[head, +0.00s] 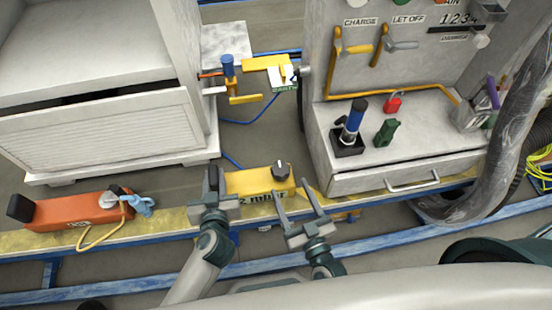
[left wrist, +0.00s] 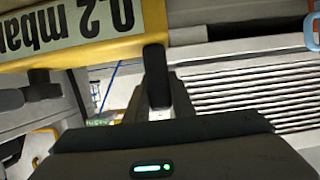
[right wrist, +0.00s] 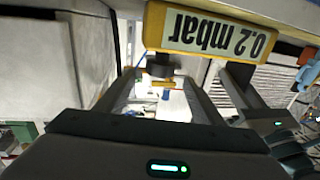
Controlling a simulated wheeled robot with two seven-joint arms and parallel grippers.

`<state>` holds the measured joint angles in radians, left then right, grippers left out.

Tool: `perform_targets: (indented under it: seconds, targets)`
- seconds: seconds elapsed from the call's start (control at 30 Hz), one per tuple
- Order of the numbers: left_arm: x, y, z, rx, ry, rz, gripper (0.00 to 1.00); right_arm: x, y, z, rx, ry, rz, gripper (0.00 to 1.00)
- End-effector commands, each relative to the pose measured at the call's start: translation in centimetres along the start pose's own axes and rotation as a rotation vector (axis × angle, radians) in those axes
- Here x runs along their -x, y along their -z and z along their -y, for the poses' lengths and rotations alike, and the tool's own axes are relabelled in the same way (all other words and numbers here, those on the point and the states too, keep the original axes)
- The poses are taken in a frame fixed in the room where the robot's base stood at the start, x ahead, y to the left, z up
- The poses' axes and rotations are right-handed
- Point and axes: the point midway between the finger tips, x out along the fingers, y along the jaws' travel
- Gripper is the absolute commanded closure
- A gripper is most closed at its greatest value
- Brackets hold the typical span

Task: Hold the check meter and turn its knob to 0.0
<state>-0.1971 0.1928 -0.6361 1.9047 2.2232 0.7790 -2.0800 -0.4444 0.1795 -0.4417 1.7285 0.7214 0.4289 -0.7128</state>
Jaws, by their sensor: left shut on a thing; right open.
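The check meter is a yellow box (head: 252,181) over the front ledge, with a dark knob (head: 281,170) near its right end. Its label reads 0.2 mbar, upside down in the right wrist view (right wrist: 212,33). My left gripper (head: 213,182) is shut on the meter's black end grip, which shows between the fingers in the left wrist view (left wrist: 156,76). My right gripper (head: 293,188) is open at the meter's right end. In the right wrist view the knob (right wrist: 160,66) lies in line with the gap between its fingertips; I cannot tell whether they touch it.
An orange device (head: 75,211) with a black end grip and a blue clip (head: 138,204) lies on the ledge at left. A grey cabinet (head: 400,185) with a drawer stands right behind the meter. A yellow clamp fixture (head: 265,63) stands behind. A thick grey hose (head: 500,140) hangs at right.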

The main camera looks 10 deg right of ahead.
Motion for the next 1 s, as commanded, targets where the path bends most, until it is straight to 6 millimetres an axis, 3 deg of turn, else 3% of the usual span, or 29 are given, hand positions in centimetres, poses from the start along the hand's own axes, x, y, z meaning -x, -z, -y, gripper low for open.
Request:
perform_targets:
  seconds: [0.47, 0.67, 1.0]
  targets:
    - [0.0, 0.1, 0.0, 0.000, 0.000, -0.001, 0.96, -0.8, 0.0, 0.0, 0.001, 0.000, 0.000, 0.38]
    - [0.0, 0.1, 0.0, 0.000, 0.000, -0.001, 0.96, -2.9, 0.0, 0.0, 0.002, 0.001, 0.000, 0.38]
    - [0.0, 0.1, 0.0, 0.000, 0.000, -0.001, 0.96, -8.5, 0.0, 0.0, 0.003, 0.001, -0.001, 0.38]
